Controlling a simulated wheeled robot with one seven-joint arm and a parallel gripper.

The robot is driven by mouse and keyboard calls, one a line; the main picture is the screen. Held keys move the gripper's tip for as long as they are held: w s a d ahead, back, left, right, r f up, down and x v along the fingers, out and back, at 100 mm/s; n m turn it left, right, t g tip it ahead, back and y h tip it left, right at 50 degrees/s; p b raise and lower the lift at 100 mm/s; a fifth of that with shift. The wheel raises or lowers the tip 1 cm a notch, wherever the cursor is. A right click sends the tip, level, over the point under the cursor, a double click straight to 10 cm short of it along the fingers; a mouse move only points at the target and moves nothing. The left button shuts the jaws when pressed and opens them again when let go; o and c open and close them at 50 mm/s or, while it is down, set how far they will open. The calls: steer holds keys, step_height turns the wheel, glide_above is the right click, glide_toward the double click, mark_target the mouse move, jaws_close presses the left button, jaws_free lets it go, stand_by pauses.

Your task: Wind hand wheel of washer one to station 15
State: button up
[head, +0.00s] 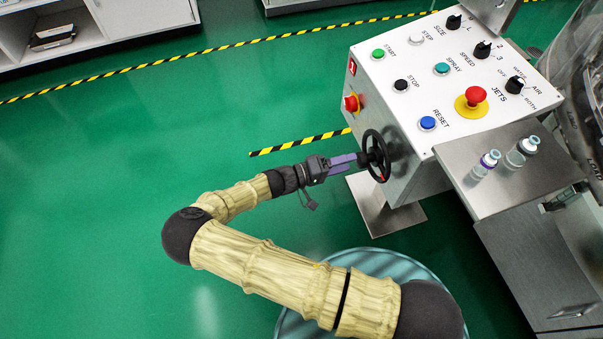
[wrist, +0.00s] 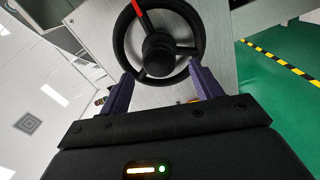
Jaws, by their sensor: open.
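The black hand wheel (head: 376,155) is on the left side face of the washer's control box. In the wrist view the wheel (wrist: 197,44) fills the upper middle, with a round dark hub and a red mark (wrist: 138,8) on its upper left rim. My gripper (head: 356,159) is at the wheel, with its purple fingers pointing at it. In the wrist view my gripper (wrist: 163,76) is open, one finger on each side of the wheel's lower part. I cannot tell whether the fingers touch the rim. No station numbers are readable.
The control panel (head: 450,95) carries several buttons, knobs and a red stop (head: 476,96) on yellow. Another red button (head: 351,103) sticks out of the side face near the wheel. A steel shelf (head: 470,160) holds small vials at right. Green floor is clear at left.

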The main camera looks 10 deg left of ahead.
steer(key=v, duration=1.2)
steer(key=shift+s+a, duration=0.15)
steer(key=shift+a, duration=0.2)
steer(key=shift+d, duration=0.1)
